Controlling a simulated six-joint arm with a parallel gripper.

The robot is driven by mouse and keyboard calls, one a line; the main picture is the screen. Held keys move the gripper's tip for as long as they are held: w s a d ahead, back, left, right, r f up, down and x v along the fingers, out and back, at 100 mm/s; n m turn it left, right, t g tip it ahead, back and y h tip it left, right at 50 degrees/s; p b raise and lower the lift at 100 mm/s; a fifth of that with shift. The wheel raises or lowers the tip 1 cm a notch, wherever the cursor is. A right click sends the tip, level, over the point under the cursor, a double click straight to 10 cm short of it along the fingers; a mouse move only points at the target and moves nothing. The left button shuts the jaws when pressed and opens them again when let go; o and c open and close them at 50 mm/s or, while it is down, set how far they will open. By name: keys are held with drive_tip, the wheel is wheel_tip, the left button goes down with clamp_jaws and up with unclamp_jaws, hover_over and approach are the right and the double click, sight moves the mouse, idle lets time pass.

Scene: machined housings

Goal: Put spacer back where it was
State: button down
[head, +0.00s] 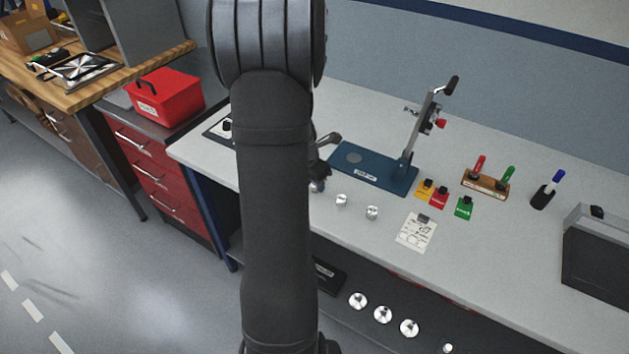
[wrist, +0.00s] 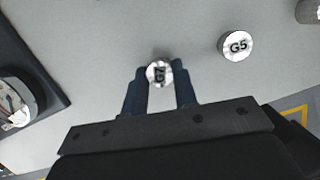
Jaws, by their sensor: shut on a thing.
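My gripper (wrist: 159,85) is shut on a small round metal spacer marked G7 (wrist: 159,73), which sits between the two dark fingertips in the wrist view. The grey table surface shows around it; I cannot tell whether the spacer touches it. A like piece marked G5 (wrist: 236,45) stands apart to the right, and part of a third piece (wrist: 308,11) shows at the top right corner. In the head view my arm hides most of my gripper (head: 318,174).
A blue plate with a lever clamp (head: 361,173) stands behind the pieces. A dark mat (wrist: 52,78) bearing a shiny round part (wrist: 17,103) lies left in the wrist view. Coloured tags, a paper sheet (head: 416,232) and a marker holder (head: 543,195) are to the right.

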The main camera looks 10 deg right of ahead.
drive_tip(key=shift+f, duration=0.1)
drive_tip(key=c, duration=1.1)
unclamp_jaws()
drive_tip(key=shift+c, duration=0.2)
drive_tip(key=v, duration=1.2)
drive_tip(key=x, duration=1.2)
drive_tip(key=shift+f, duration=0.1)
wheel_tip(320, 180, up, 2)
drive_tip(key=shift+r, duration=0.2)
